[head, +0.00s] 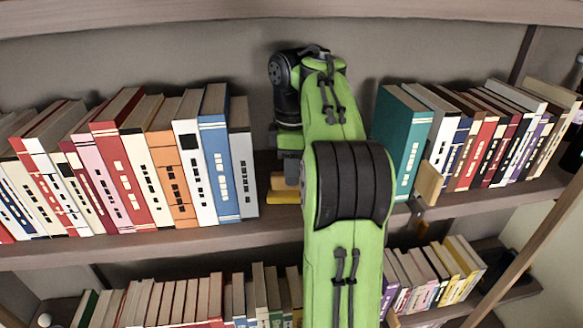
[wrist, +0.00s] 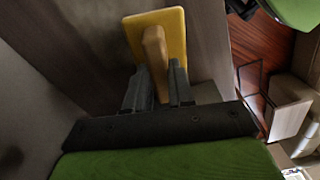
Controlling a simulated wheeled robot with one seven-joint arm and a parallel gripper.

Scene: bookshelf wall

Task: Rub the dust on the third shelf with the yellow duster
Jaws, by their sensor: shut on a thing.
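My gripper (head: 289,172) is in the gap between two rows of books on the shelf (head: 260,231), partly hidden behind my green arm. In the wrist view, my gripper (wrist: 159,88) is shut on the tan handle of the yellow duster (wrist: 173,27). The duster's flat yellow pad lies beyond the fingertips. In the head view the yellow duster (head: 284,196) shows low in the gap, at the shelf's surface. I cannot tell whether the pad touches it. I cannot make out any dust; my arm covers much of the gap.
A grey book (head: 243,160) ends the left row, close to my gripper. A teal book (head: 402,140) starts the right row beyond my arm, with a wooden bookend (head: 428,184) beside it. A shelf board (head: 200,12) runs overhead. More books (head: 170,301) fill the shelf below.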

